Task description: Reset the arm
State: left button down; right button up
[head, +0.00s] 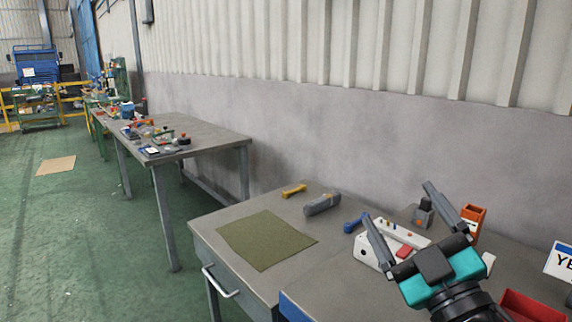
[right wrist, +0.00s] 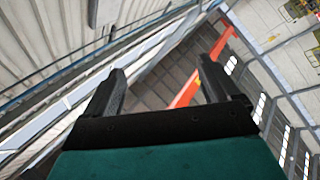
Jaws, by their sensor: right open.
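My right gripper (head: 404,220) is at the lower right of the head view, raised in front of the workbench (head: 340,287). Its two dark fingers are spread apart with nothing between them. In the right wrist view the open fingers (right wrist: 162,88) point toward the upper walls and roof of the hall, with no object near them. My left gripper is not in either view.
On the bench are an olive mat (head: 266,240), a yellow tool (head: 294,190), a grey object (head: 322,204), a blue tool (head: 355,222), a white device (head: 372,252), an orange holder (head: 474,217) and a red bin (head: 530,307). A cluttered second table (head: 215,138) stands behind.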

jog(key=s+d+f+m+g+h, duration=0.2)
jog(key=f+m+g, duration=0.1)
jog(key=f, duration=0.4)
jog(key=s+d+f+m+g+h, duration=0.2)
jog(key=f+m+g+h, duration=0.15)
jog(key=f, duration=0.35)
jog(key=s+d+f+m+g+h, duration=0.2)
jog(key=f+g, duration=0.1)
jog(key=f, duration=0.4)
jog(key=s+a+f+g+y, duration=0.2)
jog(key=s+f+g, duration=0.8)
jog(key=s, duration=0.5)
jog(key=w+a+f+t+b, duration=0.1)
jog(key=w+f+t+b, duration=0.1)
jog(key=f, duration=0.5)
jog(key=w+a+f+t+y+b, duration=0.1)
jog(key=w+f+t+b, duration=0.1)
jog(key=w+f+t, duration=0.3)
notch_tip(320, 180, down, 3)
jog(key=shift+a+r+t+b, duration=0.25)
jog(key=shift+t+b, duration=0.15)
jog(key=shift+t, duration=0.25)
jog(key=shift+c, duration=0.2)
